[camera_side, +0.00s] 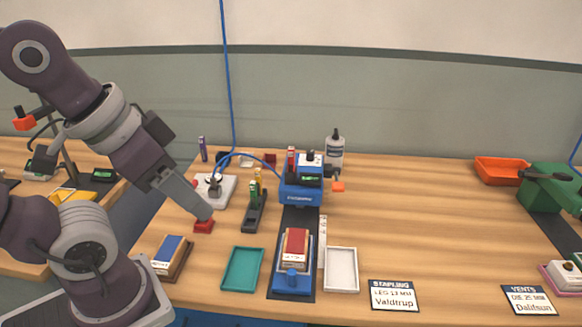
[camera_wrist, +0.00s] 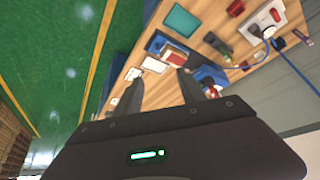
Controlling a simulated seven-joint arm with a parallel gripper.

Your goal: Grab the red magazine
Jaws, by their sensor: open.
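An upright red stick, which I take for the red magazine (camera_side: 291,160), stands at the left of the blue machine (camera_side: 302,192) in the side view. My gripper (camera_side: 208,217) is above the left part of the bench, left of the machine and apart from the stick. Its fingers overlap in the side view. In the wrist view my gripper (camera_wrist: 160,76) shows two separated fingertips with nothing held. A small red block (camera_side: 204,226) appears just below the fingertips, but it also shows near the wrist view's top edge (camera_wrist: 236,8), outside the fingers.
A dark rack (camera_side: 255,215) holds green and yellow sticks left of the machine. In front are a teal tray (camera_side: 242,269), a red-topped block (camera_side: 295,243) on a blue fixture and a white tray (camera_side: 341,270). A blue cable (camera_side: 227,80) hangs nearby.

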